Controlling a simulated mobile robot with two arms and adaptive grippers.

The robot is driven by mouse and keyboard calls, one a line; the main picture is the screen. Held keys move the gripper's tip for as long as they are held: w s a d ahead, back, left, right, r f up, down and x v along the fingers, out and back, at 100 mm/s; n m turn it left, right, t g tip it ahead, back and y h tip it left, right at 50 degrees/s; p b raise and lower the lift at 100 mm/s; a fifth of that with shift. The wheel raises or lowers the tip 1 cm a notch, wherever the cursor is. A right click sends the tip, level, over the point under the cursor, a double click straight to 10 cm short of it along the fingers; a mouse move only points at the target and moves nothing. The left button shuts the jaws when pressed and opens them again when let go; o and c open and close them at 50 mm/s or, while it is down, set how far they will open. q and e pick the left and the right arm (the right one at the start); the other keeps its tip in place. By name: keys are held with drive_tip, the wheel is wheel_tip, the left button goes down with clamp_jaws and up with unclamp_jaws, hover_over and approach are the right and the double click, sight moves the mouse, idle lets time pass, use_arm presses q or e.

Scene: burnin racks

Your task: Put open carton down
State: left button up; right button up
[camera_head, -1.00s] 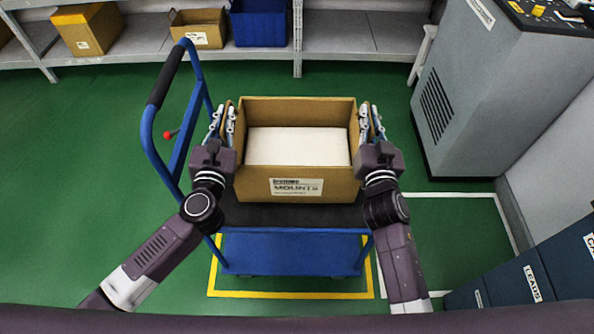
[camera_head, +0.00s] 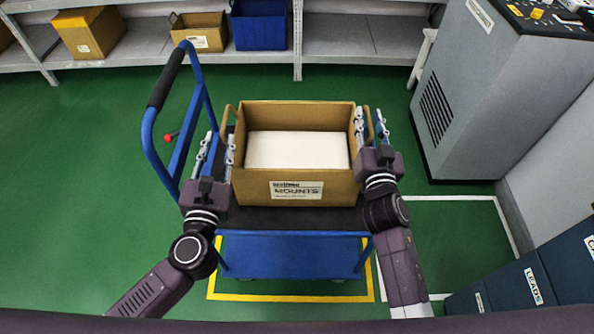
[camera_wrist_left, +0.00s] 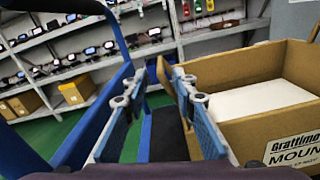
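The open carton (camera_head: 250,180), brown with a "MOUNTS" label and a white block inside, sits upright on the dark deck of the blue trolley (camera_head: 290,252). Tan handles show at its left and right sides. My left gripper (camera_head: 216,150) is at the carton's left side, its fingers spread apart. The left wrist view shows its fingers (camera_wrist_left: 158,90) with an empty gap, the right one close beside the carton wall (camera_wrist_left: 225,135). My right gripper (camera_head: 371,130) is at the carton's right side, fingers apart, one close to the wall. Any fingertip contact is unclear.
The trolley's push handle (camera_head: 165,85) rises on the left, close to my left arm. A grey machine (camera_head: 470,90) stands at right, and blue drawers (camera_head: 530,280) at lower right. A shelf (camera_head: 340,40) with boxes runs along the back. Green floor is clear at left.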

use_arm(q)
drive_tip(key=s, duration=0.4)
use_arm(e)
drive_tip(key=s, duration=1.2)
